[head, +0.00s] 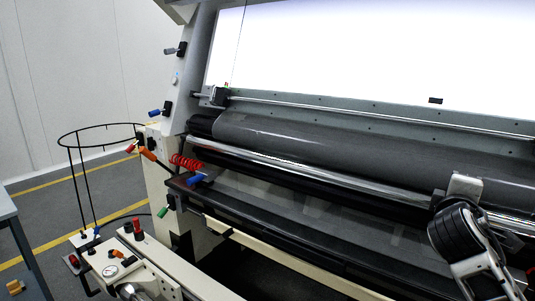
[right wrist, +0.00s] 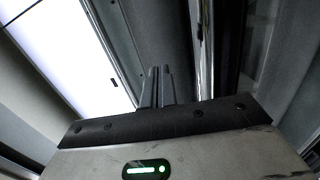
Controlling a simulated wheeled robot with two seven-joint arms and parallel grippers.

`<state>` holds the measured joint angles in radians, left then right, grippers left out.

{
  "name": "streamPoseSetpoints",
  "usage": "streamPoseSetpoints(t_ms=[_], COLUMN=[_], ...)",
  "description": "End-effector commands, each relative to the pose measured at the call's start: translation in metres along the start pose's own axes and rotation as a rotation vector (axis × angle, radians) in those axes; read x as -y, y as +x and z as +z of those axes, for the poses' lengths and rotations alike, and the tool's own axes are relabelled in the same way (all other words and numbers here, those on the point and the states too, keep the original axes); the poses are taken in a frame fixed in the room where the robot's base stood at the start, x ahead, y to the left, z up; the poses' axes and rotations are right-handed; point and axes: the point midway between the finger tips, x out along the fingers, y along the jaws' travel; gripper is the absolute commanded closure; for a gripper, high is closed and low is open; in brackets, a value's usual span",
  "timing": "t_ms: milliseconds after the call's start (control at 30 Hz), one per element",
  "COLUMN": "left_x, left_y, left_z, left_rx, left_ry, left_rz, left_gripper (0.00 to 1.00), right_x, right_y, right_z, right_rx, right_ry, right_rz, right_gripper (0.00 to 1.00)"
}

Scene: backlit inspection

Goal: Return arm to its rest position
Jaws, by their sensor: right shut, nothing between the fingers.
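My right arm (head: 468,245) comes in at the lower right of the head view, in front of the right part of the machine's rollers. Its pale hand is raised near the shiny bar. In the right wrist view the two grey fingers of my right gripper (right wrist: 160,74) lie close together, shut with nothing between them. They point toward the dark roller area, beside the lit panel. I cannot tell how far the fingertips are from the machine. My left arm and gripper are not in the head view.
The inspection machine has a bright backlit panel (head: 380,45), a dark fabric roll (head: 330,145) and a chrome bar (head: 320,175). A red coiled hose (head: 187,162) hangs at its left end. A black wire hoop stand (head: 75,180) and a control box (head: 110,262) stand at left.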

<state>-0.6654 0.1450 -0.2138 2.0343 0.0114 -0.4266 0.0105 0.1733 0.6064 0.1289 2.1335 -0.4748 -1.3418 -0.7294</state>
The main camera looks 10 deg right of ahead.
Motion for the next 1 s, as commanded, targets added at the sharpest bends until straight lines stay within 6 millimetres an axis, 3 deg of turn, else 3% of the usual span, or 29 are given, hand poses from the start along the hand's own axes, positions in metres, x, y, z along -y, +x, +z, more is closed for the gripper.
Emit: streamPoseSetpoints(t_ms=[33,167,267,400,500,600,733,867,1000], left_x=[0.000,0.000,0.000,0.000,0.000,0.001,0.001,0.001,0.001], left_y=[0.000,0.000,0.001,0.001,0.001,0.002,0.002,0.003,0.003], left_z=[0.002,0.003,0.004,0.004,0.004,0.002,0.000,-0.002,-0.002], left_rx=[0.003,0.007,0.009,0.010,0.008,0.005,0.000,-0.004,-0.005], left_ry=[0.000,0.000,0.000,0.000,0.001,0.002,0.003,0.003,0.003], left_rz=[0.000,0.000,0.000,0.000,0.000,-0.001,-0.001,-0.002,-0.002], left_gripper=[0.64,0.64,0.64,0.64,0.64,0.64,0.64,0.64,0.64], right_x=[0.040,0.129,0.196,0.279,0.327,0.362,0.385,0.393,0.393], right_y=[-0.006,-0.034,-0.070,-0.137,-0.193,-0.247,-0.300,-0.326,-0.329], right_z=[-0.017,-0.054,-0.073,-0.088,-0.092,-0.090,-0.086,-0.083,-0.083], right_rx=[-0.073,-0.250,-0.359,-0.464,-0.497,-0.492,-0.458,-0.429,-0.426], right_ry=[0.007,0.087,0.179,0.354,0.511,0.673,0.851,0.950,0.965], right_rz=[-0.065,-0.230,-0.380,-0.616,-0.793,-0.954,-1.101,-1.171,-1.179], right_gripper=[1.00,1.00,1.00,1.00,1.00,1.00,1.00,1.00,1.00])
